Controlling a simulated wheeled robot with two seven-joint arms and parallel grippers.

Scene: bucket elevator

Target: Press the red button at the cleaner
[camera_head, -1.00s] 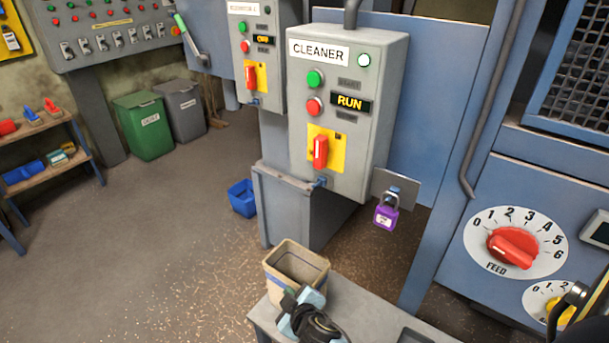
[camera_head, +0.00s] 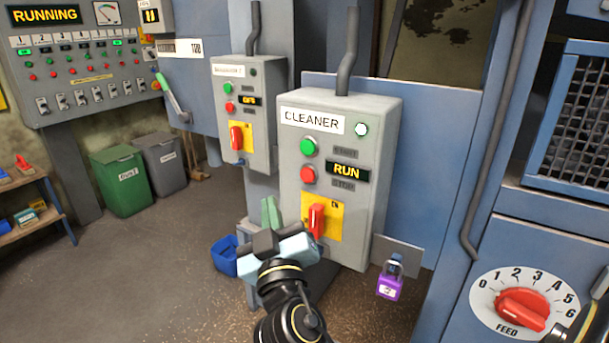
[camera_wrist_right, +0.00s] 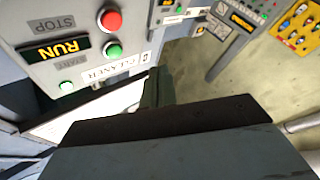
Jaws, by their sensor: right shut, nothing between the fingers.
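The grey cleaner box (camera_head: 290,240) carries a CLEANER label, a green button (camera_head: 309,147), a red button (camera_head: 308,175) below it, and a display (camera_head: 345,170) reading RUN. In the right wrist view, the box appears upside down, with the red button (camera_wrist_right: 110,19) and green button (camera_wrist_right: 113,51) at upper left. My right gripper (camera_head: 270,211) is shut and empty, below and left of the red button in the head view and apart from it. My left gripper is not in view.
A red switch (camera_head: 316,219) on a yellow plate sits below the red button. A purple padlock (camera_head: 390,286) hangs at the box's lower right. A second grey control box (camera_head: 262,148) stands at left with its own red button. A blue bin (camera_head: 224,257) is on the floor.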

